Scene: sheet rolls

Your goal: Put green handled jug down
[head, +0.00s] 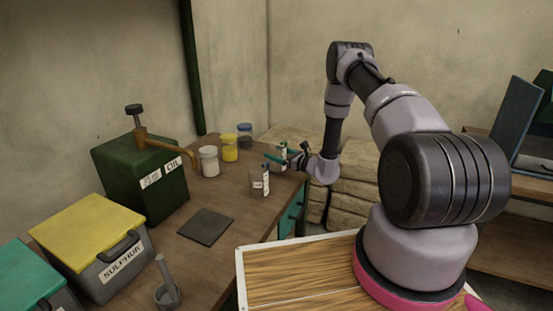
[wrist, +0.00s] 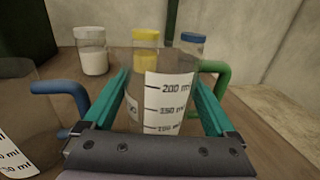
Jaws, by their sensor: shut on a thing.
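The green handled jug (wrist: 168,100) is a clear vessel with a white measuring label and a green handle on its right side in the wrist view. My gripper (wrist: 160,82) has its teal fingers on both sides of the jug and is shut on it. In the head view the jug (head: 282,152) is partly hidden by my gripper (head: 284,160) at the far right end of the bench. The jug looks upright. Its base is hidden, so I cannot tell whether it touches the bench.
A blue handled jug (head: 259,181) stands close by, at left in the wrist view. White (head: 209,161), yellow (head: 230,148) and blue-lidded (head: 245,134) jars stand behind. A green oil can (head: 140,170) is left. A dark mat (head: 206,226) lies bare on the bench.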

